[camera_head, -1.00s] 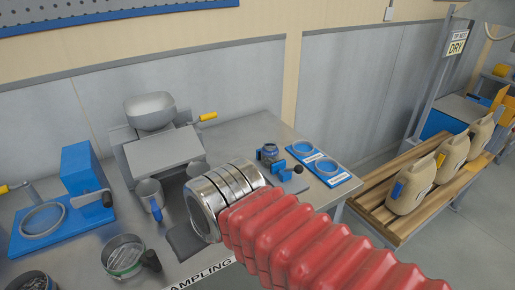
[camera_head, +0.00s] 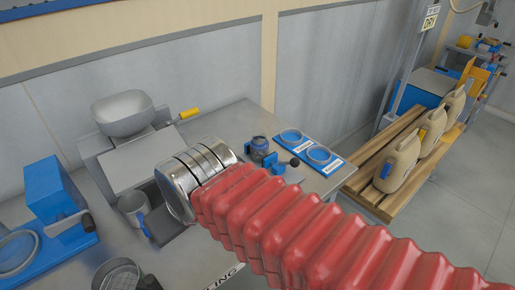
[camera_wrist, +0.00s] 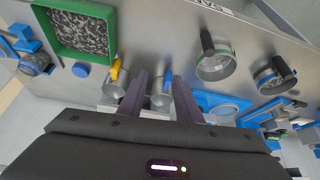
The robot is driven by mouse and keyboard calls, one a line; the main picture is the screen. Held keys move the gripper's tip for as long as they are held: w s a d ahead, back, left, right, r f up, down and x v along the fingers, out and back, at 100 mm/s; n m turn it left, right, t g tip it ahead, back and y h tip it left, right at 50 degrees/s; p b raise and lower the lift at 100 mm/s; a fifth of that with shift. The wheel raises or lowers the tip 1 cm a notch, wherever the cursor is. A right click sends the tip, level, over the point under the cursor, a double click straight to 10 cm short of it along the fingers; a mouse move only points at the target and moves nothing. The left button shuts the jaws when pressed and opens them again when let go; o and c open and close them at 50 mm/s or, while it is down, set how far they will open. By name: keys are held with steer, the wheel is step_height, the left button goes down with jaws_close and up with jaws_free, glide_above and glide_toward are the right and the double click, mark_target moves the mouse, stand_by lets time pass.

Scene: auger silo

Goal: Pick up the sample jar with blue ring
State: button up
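The sample jar with a blue ring (camera_head: 260,145) stands on the metal bench, beside blue clamp-like blocks (camera_head: 278,168), in the head view. A jar with a blue band, likely the same one, shows at the left edge of the wrist view (camera_wrist: 34,66). In the head view my silver wrist and red arm cross the bench left of the jar, and my fingers are hidden. In the wrist view my gripper (camera_wrist: 156,82) has its two fingers apart with nothing held between them. The jar lies well to the left of the fingers there.
A metal mug with a blue handle (camera_wrist: 158,97) shows beyond the fingers, beside a yellow-handled one (camera_wrist: 115,88). A green tray of dark grains (camera_wrist: 72,50) lies near the jar. Blue ring plates (camera_head: 320,157) sit at the bench's right end. Jugs (camera_head: 398,165) stand on a wooden rack.

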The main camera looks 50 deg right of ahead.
steer(key=shift+o, duration=1.4)
steer(key=shift+w+d, duration=0.25)
steer(key=shift+d, duration=0.05)
steer(key=o, duration=0.4)
steer(key=w+d+r+m+t+h, duration=0.1)
steer(key=w+d+h, duration=0.1)
steer(key=w+d, duration=0.2)
steer(key=w+d+r+m+t+h, duration=0.1)
steer(key=w+d, duration=0.3)
steer(key=d, duration=0.5)
steer(key=shift+r+t+h, duration=0.3)
steer(key=shift+r+h, duration=0.2)
steer(key=shift+r, duration=0.2)
steer(key=w+d+r+t+h, duration=0.2)
steer(key=w+d, duration=0.1)
steer(key=d, duration=0.5)
steer(key=w+d+r+t+h, duration=0.1)
steer(key=w+d+r, duration=0.15)
steer(key=d, duration=0.55)
steer(key=m+t+y, duration=0.1)
steer(key=m+y, duration=0.1)
glide_toward(260, 139)
steer(key=s, duration=0.2)
steer(key=shift+a+r, duration=0.25)
steer(key=shift+a, duration=0.05)
steer(key=shift+w, duration=0.15)
steer(key=x, duration=0.8)
steer(key=shift+w, duration=0.15)
steer(key=shift+w+d, duration=0.1)
